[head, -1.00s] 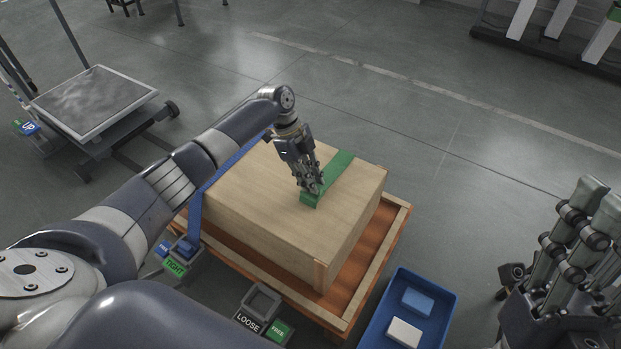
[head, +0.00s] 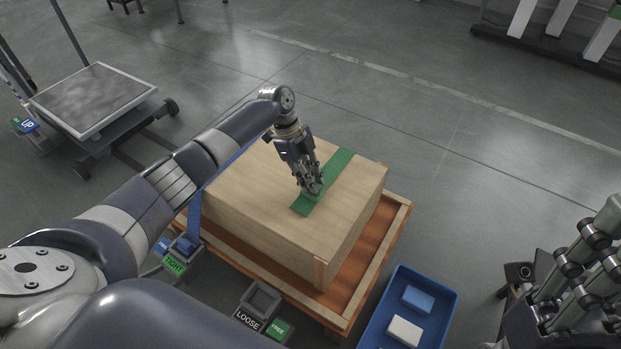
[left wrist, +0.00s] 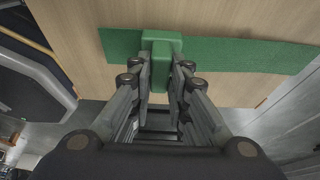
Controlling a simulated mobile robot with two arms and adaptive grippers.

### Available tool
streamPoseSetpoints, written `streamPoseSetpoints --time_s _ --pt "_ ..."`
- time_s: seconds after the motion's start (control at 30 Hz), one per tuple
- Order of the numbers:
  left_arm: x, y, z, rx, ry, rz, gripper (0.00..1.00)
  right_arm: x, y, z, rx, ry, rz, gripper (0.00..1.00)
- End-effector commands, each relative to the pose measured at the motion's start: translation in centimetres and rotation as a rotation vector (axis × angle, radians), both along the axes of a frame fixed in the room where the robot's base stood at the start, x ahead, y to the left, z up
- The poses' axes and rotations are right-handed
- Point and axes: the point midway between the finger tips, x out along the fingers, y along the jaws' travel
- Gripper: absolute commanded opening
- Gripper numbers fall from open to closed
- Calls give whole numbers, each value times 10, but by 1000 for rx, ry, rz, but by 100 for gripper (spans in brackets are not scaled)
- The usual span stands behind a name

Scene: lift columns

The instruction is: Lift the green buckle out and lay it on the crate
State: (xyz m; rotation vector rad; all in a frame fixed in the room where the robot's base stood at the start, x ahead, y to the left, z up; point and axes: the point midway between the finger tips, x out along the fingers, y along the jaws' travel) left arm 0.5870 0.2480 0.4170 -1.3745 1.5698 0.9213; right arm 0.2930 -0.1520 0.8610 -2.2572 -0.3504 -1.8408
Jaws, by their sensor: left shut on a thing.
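The green buckle (left wrist: 160,44) is between the fingers of my left gripper (left wrist: 160,75) in the left wrist view. In the head view the left gripper (head: 311,189) is shut on it, low over the top of the wooden crate (head: 255,185); the fingers hide most of the buckle. The green strap (head: 335,169) runs across the crate top from the back edge, and its short end shows in front of the fingers. Whether the buckle touches the wood is unclear. My right gripper (head: 590,265) is at the right edge, partly cut off.
The crate sits on an orange wooden pallet (head: 352,298). A LOOSE holder (head: 262,299) with an empty socket stands in front. A blue strap (head: 194,220) runs to the TIGHT holder (head: 180,255). A blue bin (head: 447,312) holds two blocks. A lift cart (head: 95,100) stands left.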

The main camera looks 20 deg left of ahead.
Motion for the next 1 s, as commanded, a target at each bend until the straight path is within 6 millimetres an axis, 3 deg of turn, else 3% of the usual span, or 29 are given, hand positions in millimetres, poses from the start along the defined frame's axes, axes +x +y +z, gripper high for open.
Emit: streamPoseSetpoints --time_s 0.2,0.23,0.33,0.73,1.0 --pt "0 0 1 -1 -1 -1 0 0 0 1 1 -3 0 40" --pt "0 0 1 -1 -1 -1 19 0 0 1 1 -3 0 40" --pt "0 0 1 -1 -1 -1 40 0 0 1 1 -2 0 40" --pt "0 2 4 0 0 -1 40 1 -1 -1 2 9 -3 40" --pt "4 20 48 0 -5 0 40 0 0 -1 1 7 -2 40"
